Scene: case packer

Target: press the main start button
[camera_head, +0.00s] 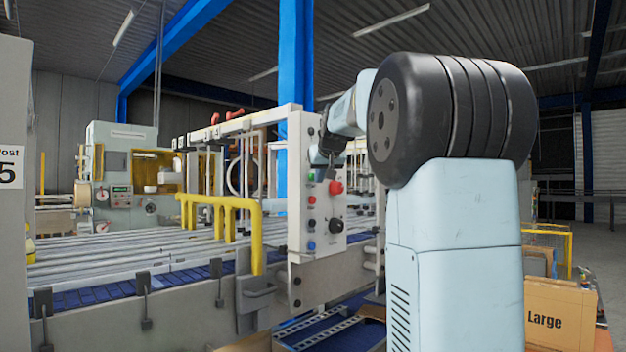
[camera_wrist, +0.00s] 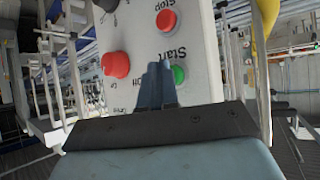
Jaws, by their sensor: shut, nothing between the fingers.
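The control panel (camera_head: 322,237) is a pale upright plate with buttons on the machine's front. The green button (camera_wrist: 179,75), labelled "Start", shows in the wrist view just right of my fingertips, and my fingers cover its left edge. It is small at the panel's upper left in the head view (camera_head: 311,177). My gripper (camera_wrist: 158,66) is shut and empty, pointing at the panel. In the head view my gripper (camera_head: 325,158) is in front of the panel's upper part. I cannot tell whether the fingertips touch the panel.
A large red mushroom button (camera_wrist: 116,65) is left of my fingers in the wrist view. A red "Stop" button (camera_wrist: 166,20) is beyond the green one. A black knob (camera_head: 336,225) is lower on the panel. A yellow rail (camera_head: 257,235) stands left of the panel, by the roller conveyor (camera_head: 130,262).

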